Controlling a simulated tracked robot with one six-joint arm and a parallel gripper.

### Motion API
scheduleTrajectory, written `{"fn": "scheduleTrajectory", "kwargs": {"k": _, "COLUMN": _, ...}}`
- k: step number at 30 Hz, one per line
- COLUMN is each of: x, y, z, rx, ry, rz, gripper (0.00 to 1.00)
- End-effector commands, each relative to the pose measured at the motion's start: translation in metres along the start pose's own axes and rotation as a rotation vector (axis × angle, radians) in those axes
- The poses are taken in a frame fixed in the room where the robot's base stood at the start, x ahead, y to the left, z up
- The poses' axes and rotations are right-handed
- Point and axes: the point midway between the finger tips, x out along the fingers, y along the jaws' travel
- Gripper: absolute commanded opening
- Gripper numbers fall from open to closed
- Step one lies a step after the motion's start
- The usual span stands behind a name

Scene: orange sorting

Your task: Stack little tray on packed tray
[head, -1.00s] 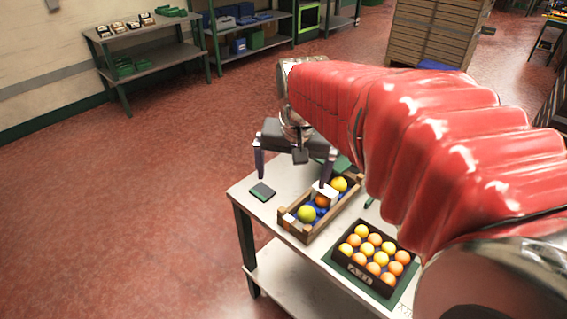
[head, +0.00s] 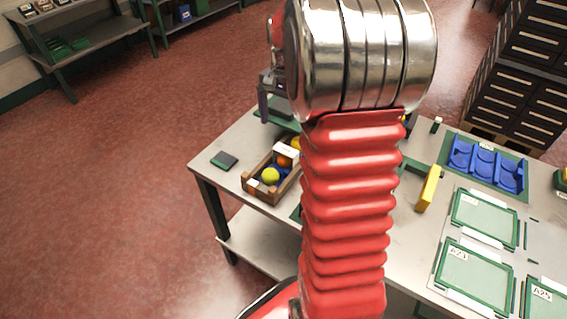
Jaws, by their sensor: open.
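A small wooden tray (head: 259,191) stands on the table, left of my red arm. The dark tray packed with oranges is out of sight now; my arm covers that part of the table. My gripper (head: 270,97) is partly hidden behind my silver wrist joint, above the table's far left edge. A dark finger shows, apart from the wooden tray, and I see nothing held.
A dark square pad (head: 224,161) lies on the table's left corner. Right of my arm are a yellow block (head: 428,188), a blue moulded tray (head: 485,165) and green-framed panels (head: 474,270). A dark drawer cabinet (head: 520,75) stands behind. Floor left of the table is clear.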

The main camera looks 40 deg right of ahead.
Motion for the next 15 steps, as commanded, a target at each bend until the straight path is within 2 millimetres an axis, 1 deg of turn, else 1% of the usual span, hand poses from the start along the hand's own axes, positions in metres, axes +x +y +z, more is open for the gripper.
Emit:
{"fn": "scheduleTrajectory", "kwargs": {"k": 5, "x": 0.001, "y": 0.0, "z": 0.0, "rx": -0.001, "ry": 0.0, "rz": 0.0, "gripper": 1.0}}
{"fn": "scheduleTrajectory", "kwargs": {"k": 8, "x": 0.006, "y": 0.0, "z": 0.0, "rx": -0.001, "ry": 0.0, "rz": 0.0, "gripper": 1.0}}
{"fn": "scheduleTrajectory", "kwargs": {"k": 11, "x": 0.018, "y": 0.0, "z": 0.001, "rx": -0.001, "ry": -0.002, "rz": 0.001, "gripper": 1.0}}
{"fn": "scheduleTrajectory", "kwargs": {"k": 15, "x": 0.04, "y": 0.001, "z": 0.001, "rx": -0.001, "ry": -0.003, "rz": 0.002, "gripper": 1.0}}
